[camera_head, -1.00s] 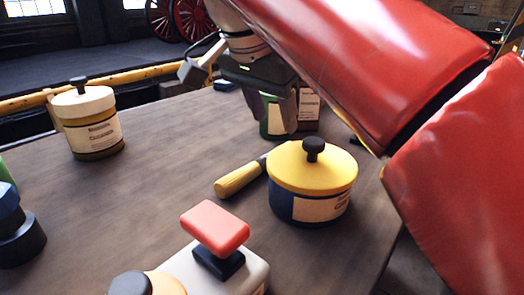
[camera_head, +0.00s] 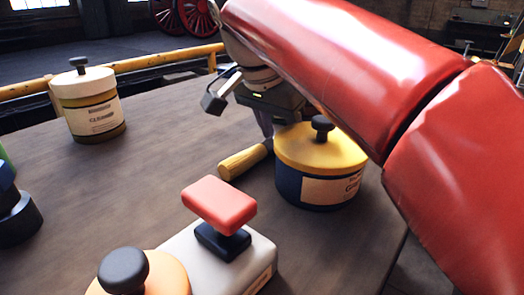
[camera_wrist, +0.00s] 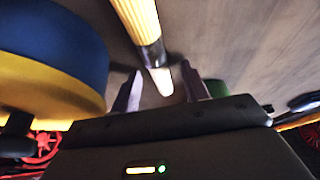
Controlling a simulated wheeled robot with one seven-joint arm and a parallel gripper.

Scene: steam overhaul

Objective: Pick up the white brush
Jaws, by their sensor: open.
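The brush shows in the head view as a ribbed yellow handle (camera_head: 243,162) lying on the table, left of the yellow-lidded blue jar (camera_head: 320,190). Its far end is hidden by my gripper. In the wrist view the handle (camera_wrist: 136,18) runs to a dark metal collar, and a pale part beyond it lies between my fingers; bristles cannot be made out. My gripper (camera_wrist: 161,76) is open, with one finger on each side of the brush. In the head view it is low behind the handle, its fingertips partly hidden by the jar.
The blue jar (camera_wrist: 60,50) stands close beside my gripper in the wrist view. A white-lidded jar (camera_head: 92,115) stands far left. A white container with a red knob (camera_head: 219,204) and an orange lid (camera_head: 165,272) are at the front. The table's middle left is clear.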

